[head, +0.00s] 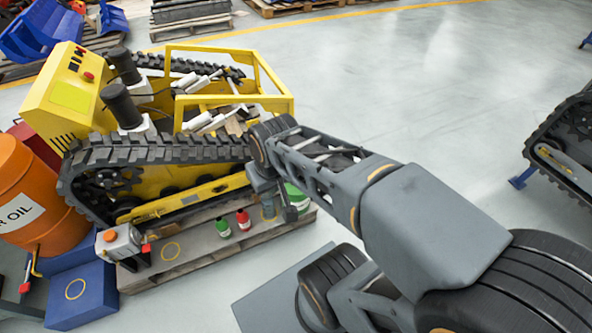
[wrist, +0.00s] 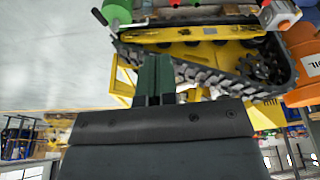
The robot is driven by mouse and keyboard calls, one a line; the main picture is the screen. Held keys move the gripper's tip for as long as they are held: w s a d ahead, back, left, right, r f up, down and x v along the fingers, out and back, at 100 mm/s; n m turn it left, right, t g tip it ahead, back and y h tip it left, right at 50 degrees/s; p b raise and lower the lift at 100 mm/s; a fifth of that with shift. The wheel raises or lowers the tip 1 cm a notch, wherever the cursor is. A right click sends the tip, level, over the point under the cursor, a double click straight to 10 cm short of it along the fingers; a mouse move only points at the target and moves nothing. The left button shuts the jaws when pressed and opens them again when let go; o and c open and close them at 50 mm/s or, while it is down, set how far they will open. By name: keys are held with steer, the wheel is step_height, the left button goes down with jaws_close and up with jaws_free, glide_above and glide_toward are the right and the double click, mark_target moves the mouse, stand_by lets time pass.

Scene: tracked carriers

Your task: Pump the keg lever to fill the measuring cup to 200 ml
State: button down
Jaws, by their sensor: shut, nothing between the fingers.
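My gripper (wrist: 153,82) shows in the wrist view as two dark green fingers side by side, shut with nothing between them. In the head view my arm's end is low beside the tracked carrier, and the fingers are hard to make out. An orange oil drum (head: 22,195), which may be the keg, stands at the far left, well away from my gripper; it also shows at the right of the wrist view (wrist: 308,66). A pipe or tap (head: 36,262) is at its lower side.
A blue box (head: 92,300) stands left.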

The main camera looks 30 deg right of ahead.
steer(key=shift+s+d, duration=0.1)
steer(key=w+d+f+b, duration=0.5)
steer(key=w+d+f, duration=0.3)
steer(key=d, duration=0.4)
steer(key=w+d+f+m+g+b, duration=0.1)
steer(key=w+d+f+b, duration=0.4)
steer(key=w+d+f, duration=0.3)
steer(key=d+f, duration=0.1)
steer(key=d, duration=0.3)
steer(key=shift+w+d+m+y+b, duration=0.25)
steer(key=shift+d+m+y+b, duration=0.05)
steer(key=shift+d, duration=0.1)
steer(key=shift+f, duration=0.15)
steer(key=f+b, duration=0.1)
steer(key=f, duration=0.3)
steer(key=f+b, duration=0.2)
steer(key=f, duration=0.2)
steer(key=a+f+b, duration=0.1)
steer(key=f+b, duration=0.1)
steer(key=f, duration=0.2)
steer(key=shift+w, duration=0.4)
steer(key=shift+s+a+f+b, duration=0.15)
steer(key=shift+f+b, duration=0.05)
steer(key=shift+f, duration=0.2)
steer(key=shift+s+a+f+b, duration=0.1)
steer(key=shift+s+f+b, duration=0.05)
steer(key=shift+f, duration=0.2)
